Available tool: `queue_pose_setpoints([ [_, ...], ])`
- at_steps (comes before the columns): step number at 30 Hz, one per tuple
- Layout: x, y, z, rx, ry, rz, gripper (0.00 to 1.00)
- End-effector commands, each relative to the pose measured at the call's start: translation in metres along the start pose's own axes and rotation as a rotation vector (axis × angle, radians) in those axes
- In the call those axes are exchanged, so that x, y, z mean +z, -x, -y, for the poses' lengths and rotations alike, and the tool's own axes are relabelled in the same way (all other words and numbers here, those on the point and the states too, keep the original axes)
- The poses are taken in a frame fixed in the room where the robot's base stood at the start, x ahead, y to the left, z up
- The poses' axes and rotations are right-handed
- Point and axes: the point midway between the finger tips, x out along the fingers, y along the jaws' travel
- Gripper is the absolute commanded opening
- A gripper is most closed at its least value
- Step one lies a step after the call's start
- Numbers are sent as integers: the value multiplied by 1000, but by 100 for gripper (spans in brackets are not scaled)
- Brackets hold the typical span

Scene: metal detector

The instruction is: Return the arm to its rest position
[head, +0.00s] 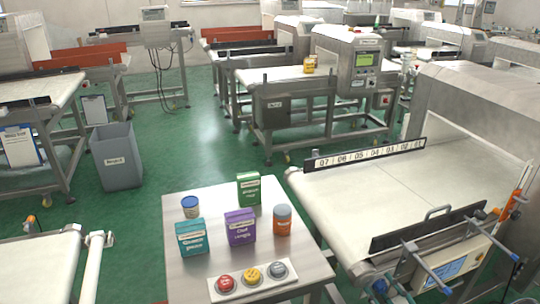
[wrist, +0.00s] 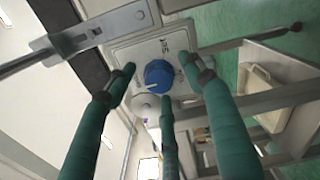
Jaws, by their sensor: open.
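My gripper (wrist: 166,80) shows in the wrist view, its teal fingers spread apart with nothing held between them. A blue knob (wrist: 158,75) on a pale square panel (wrist: 125,52) appears between the fingertips. Whether the fingers touch the knob or panel cannot be told. I cannot make out the arm or gripper in the head view.
A small table (head: 190,274) in the head view holds boxes, cans and a panel with red, yellow and grey buttons (head: 250,275). A conveyor (head: 350,190) stands at right. A grey bin (head: 117,160) stands at left on open green floor.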

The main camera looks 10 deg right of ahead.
Motion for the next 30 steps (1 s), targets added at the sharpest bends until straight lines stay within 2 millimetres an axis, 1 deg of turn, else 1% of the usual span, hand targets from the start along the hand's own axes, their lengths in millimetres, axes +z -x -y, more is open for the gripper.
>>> queue_pose_setpoints([
  [1, 2, 4, 2, -4, -81, 7, 53],
  [6, 1, 4, 2, -2, -334, 5, 53],
  [30, 2, 4, 1, 1, -1478, 6, 53],
])
